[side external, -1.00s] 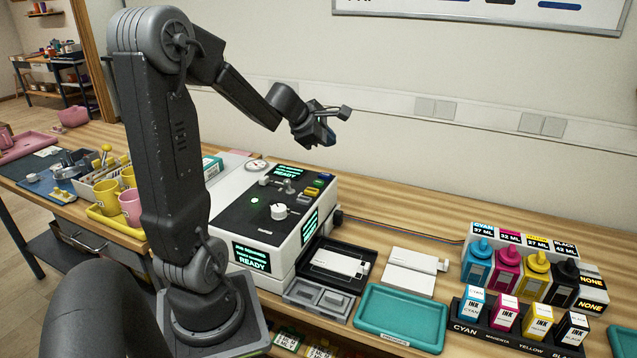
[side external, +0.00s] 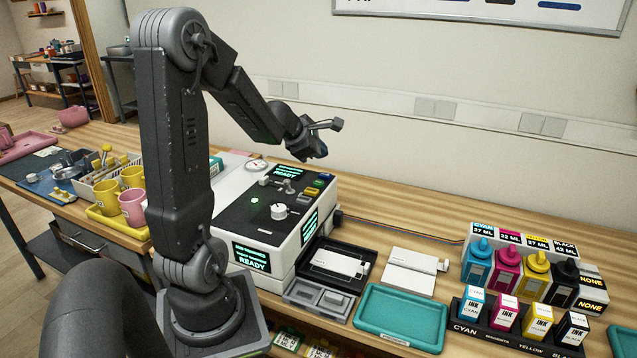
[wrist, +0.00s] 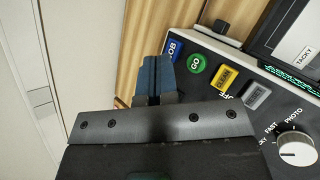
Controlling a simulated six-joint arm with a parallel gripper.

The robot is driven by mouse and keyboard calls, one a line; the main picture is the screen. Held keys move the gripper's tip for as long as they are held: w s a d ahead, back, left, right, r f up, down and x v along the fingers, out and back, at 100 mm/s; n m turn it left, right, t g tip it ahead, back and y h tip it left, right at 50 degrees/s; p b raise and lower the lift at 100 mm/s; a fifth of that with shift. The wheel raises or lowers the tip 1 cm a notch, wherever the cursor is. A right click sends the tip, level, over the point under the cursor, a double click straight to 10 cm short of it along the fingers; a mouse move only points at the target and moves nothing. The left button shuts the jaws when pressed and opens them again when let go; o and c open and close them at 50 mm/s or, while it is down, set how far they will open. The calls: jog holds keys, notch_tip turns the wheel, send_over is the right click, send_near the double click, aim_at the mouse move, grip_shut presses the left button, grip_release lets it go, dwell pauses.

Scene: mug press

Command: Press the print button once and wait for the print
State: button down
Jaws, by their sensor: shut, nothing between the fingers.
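The press (side external: 250,225) is a white box with a black top panel, and its screens (side external: 252,257) read READY. A row of coloured buttons lies at the panel's far right edge. In the wrist view they are a blue button (wrist: 173,49) partly lettered "JOB", a green GO button (wrist: 196,64), a yellow button (wrist: 223,78) and a grey button (wrist: 256,96). Which one is the print button is not labelled legibly; GO is the clearest. My gripper (side external: 319,154) is shut and empty, above the panel's back right. Its fingertips (wrist: 153,62) appear left of the blue button, apart from the panel.
A white dial (wrist: 297,149) marked FAST and PHOTO sits on the panel, with a lever (side external: 289,187) nearby. A black tray (side external: 340,282), a teal tray (side external: 400,318) and ink bottles (side external: 507,270) stand to the right. Mugs (side external: 132,205) stand left. The wall is behind.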

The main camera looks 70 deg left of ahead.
aim_at(319, 183)
jog(key=shift+f, duration=2.7)
jog(key=shift+f, duration=0.1)
jog(key=shift+f, duration=0.35)
jog(key=shift+f, duration=0.45)
dwell(0.6)
jog(key=shift+r, duration=0.9)
jog(key=shift+a+r, duration=0.1)
jog(key=shift+r, duration=2.45)
